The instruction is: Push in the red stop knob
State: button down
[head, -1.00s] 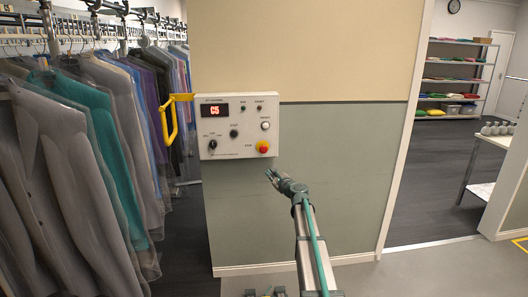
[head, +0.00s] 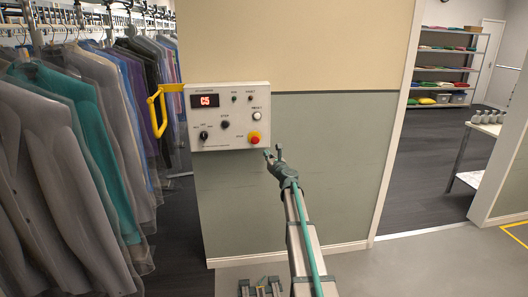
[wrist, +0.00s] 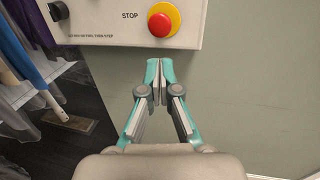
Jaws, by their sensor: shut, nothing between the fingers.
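The red stop knob (head: 255,138) sits on a yellow disc at the lower right of the white control panel (head: 207,142) on the wall. The panel's display reads C5. In the wrist view the knob (wrist: 160,24) is at the top, beside the word STOP. My gripper (head: 273,152) is just below and to the right of the knob in the head view. In the wrist view my gripper (wrist: 159,62) has its fingertips together, empty, below the knob and the panel's lower edge. A gap shows between fingertips and knob.
A yellow handle (head: 155,108) sticks out at the panel's left. Bagged garments (head: 90,150) hang on the rail at the left. A dark selector knob (head: 204,135) and a white button (head: 257,115) share the panel. The wall below is clear.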

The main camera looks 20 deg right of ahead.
aim_at(257, 141)
jog(key=w+p, duration=0.1)
jog(key=w, duration=0.3)
jog(key=w+p, duration=0.1)
jog(key=w, duration=0.3)
jog(key=w+p, duration=0.1)
jog(key=w, duration=0.4)
jog(key=shift+d+r, duration=0.25)
jog(key=shift+d, duration=0.15)
jog(key=shift+w+d+b, duration=0.15)
jog(key=shift+w+b, duration=0.05)
jog(key=shift+w, duration=0.35)
jog(key=shift+w+d+b, duration=0.15)
jog(key=shift+w, duration=0.35)
jog(key=shift+s+r, duration=0.1)
jog(key=shift+s, duration=0.1)
jog(key=shift+s, duration=0.2)
jog(key=s+b, duration=0.2)
jog(key=s, duration=1.1)
jog(key=shift+s+a+f+b, duration=0.3)
jog(key=shift+a+f, duration=0.05)
jog(key=shift+a, duration=0.1)
